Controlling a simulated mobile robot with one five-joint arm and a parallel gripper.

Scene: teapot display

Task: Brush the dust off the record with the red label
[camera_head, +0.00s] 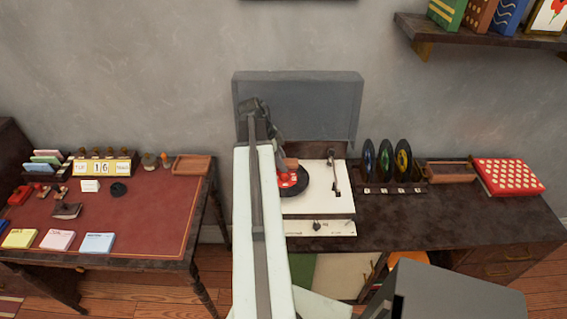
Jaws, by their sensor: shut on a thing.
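A black record with a red label (292,181) lies on the white turntable (318,203). My arm hides its left part. My gripper (282,158) points down over the back of the record, partly hidden by my arm. It is shut on a small reddish-brown thing, likely a brush (291,164), just above or touching the record; I cannot tell which. Dust on the record is too small to make out.
The turntable's grey lid (300,100) stands open behind. A tonearm (334,178) is on the platter's right. A rack (392,188) holds three upright records. A wooden tray (450,172) and a red dotted box (508,177) stand right. A red-topped desk (130,215) is left.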

